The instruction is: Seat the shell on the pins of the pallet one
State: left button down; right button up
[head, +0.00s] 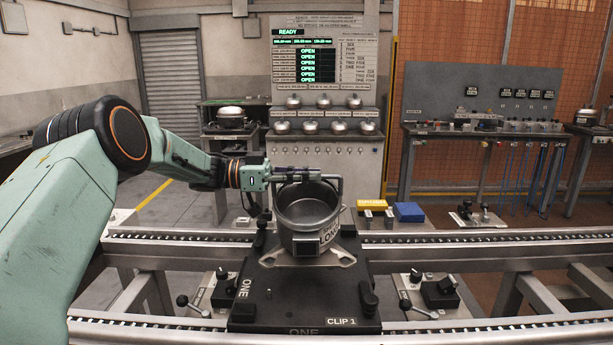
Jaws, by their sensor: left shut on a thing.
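The shell (308,220) is an open grey metal cup with feet and lettering on its side. It is upright over the dark pallet one (262,312), which is marked ONE and CLIP 1. My left gripper (336,184) reaches in from the left and is shut on the shell at its far rim. The shell's feet are at the pallet's top plate; I cannot tell whether they touch it or sit on the pins. The pins are hidden under the shell. My right gripper is not in view.
Roller conveyor rails (480,237) run left to right behind and in front of the pallet. A yellow block (373,207) and a blue block (408,212) lie behind the far rail. A panel (325,70) reading READY stands behind, with several domes on shelves.

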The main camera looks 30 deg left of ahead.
pick_arm(q)
jog(key=shift+r, duration=0.3)
jog(key=shift+r+p, duration=0.1)
jog(key=shift+p, duration=0.75)
jog(key=shift+a+n+p, duration=0.1)
jog(key=shift+n+p, duration=0.2)
jog(key=shift+p, duration=0.3)
jog(key=shift+w+a+f+b, duration=0.15)
jog(key=shift+f+b, duration=0.3)
jog(key=shift+f, duration=0.4)
jog(key=shift+f+b, duration=0.5)
jog(key=shift+f, duration=0.55)
jog(key=shift+f+b, duration=0.45)
jog(key=shift+f, duration=0.7)
jog(key=shift+s+p, duration=0.2)
jog(key=shift+p, duration=0.55)
